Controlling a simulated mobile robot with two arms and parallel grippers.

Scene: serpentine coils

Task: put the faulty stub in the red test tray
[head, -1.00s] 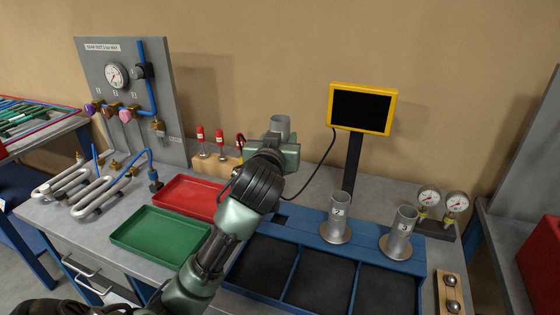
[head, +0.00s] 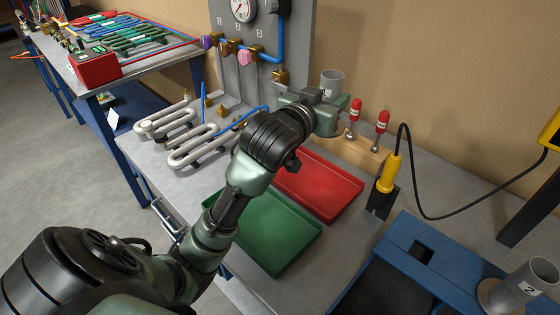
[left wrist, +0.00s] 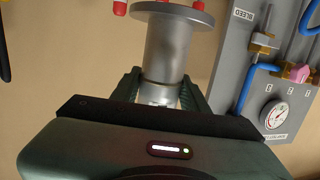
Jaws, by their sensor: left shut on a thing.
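My left gripper (head: 318,108) is shut on a grey metal stub (head: 332,80), raised above the back of the bench, behind the red tray. In the left wrist view the stub (left wrist: 168,48) has a wide flange with red-tipped things close to its edge, and the gripper fingers (left wrist: 160,92) clasp its narrower end. I see no number on it. The red test tray (head: 322,186) is empty where it shows; the arm covers its left part. Another stub, marked 2 (head: 525,288), stands on the blue rack at the lower right. My right gripper is not in view.
A green tray (head: 268,240) lies in front of the red one. Serpentine coils (head: 190,140) lie at the left, below the gauge panel (head: 292,45). Red-handled tools (head: 355,110) stand in a wooden block behind the red tray. A corded yellow probe (head: 391,172) stands right of it.

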